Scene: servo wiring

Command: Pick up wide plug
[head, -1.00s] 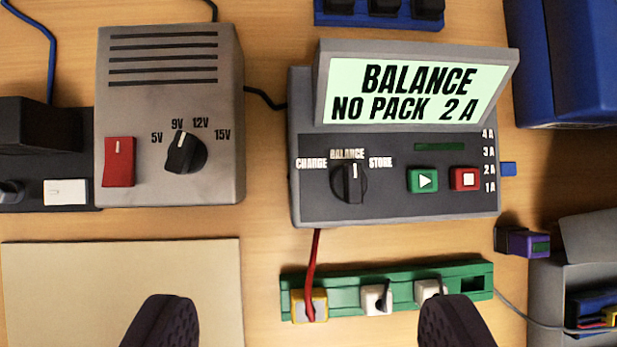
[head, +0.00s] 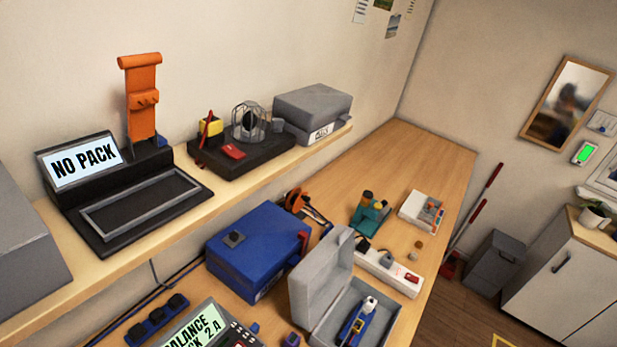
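My gripper is not in view now. I cannot pick out a wide plug for certain. A white power strip (head: 401,282) with a red switch lies on the bench, and a dark plug (head: 363,244) shows at its far end. The charger (head: 197,329), with its green "BALANCE" screen, is cut off by the bottom edge. The green socket strip is out of view.
An open grey case (head: 318,279) holding a blue item stands near a blue box (head: 255,248).

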